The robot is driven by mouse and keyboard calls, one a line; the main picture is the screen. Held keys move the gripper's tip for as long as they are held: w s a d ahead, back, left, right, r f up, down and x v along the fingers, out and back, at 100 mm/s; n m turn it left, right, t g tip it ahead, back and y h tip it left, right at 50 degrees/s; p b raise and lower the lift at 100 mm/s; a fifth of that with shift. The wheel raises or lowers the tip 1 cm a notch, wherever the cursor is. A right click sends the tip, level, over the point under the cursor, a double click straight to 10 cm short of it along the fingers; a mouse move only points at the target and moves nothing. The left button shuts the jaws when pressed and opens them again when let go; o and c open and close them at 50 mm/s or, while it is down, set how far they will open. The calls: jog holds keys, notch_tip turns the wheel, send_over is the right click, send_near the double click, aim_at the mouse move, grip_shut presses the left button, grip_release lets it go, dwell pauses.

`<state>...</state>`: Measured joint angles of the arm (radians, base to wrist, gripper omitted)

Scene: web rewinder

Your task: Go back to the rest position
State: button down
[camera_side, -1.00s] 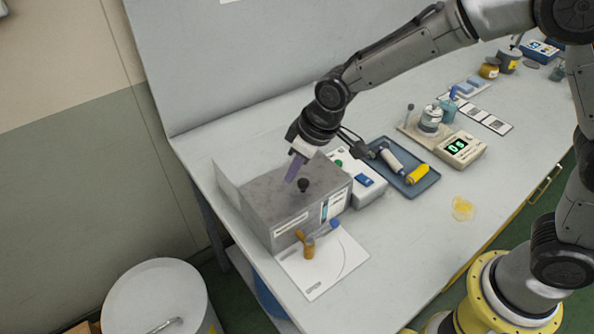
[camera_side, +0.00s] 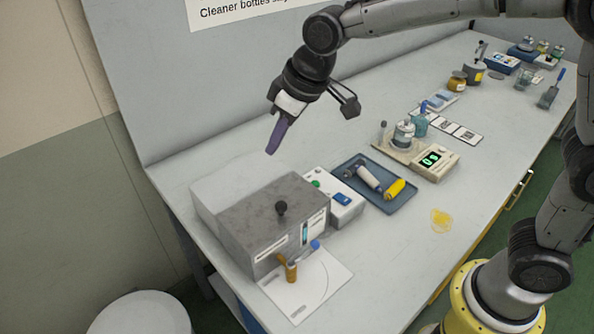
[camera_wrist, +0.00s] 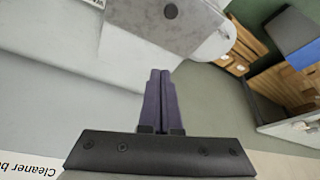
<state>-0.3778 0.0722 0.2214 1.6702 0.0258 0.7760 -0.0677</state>
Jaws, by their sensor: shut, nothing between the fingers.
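My gripper (camera_side: 272,150) hangs in the air above and behind the grey metal box (camera_side: 262,222), its purple fingers pointing down. In the wrist view my gripper (camera_wrist: 160,75) shows its two fingers pressed side by side, with nothing between them. The box has a black knob (camera_side: 281,208) on its lid, and the fingers are clear of both. The box also shows in the wrist view (camera_wrist: 190,32) at the top.
A scale (camera_side: 436,162) stands farther right. A white plate (camera_side: 325,283) with an orange-handled piece lies in front of the box. A white drum (camera_side: 140,315) stands on the floor.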

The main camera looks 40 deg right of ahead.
jog(key=s+d+r+m+t, duration=0.3)
jog(key=s+d+r, duration=0.5)
jog(key=s+d, duration=0.55)
jog(key=s+d+f+m+h, duration=0.1)
jog(key=s+d+f, duration=0.1)
jog(key=s, duration=0.4)
jog(key=s+d+f+m+g, duration=0.1)
jog(key=s+f, duration=0.4)
jog(key=s, duration=0.1)
jog(key=shift+s+d+f+g+h, duration=0.2)
jog(key=shift+s+d+g+h, duration=0.1)
jog(key=shift+s+d+h, duration=0.1)
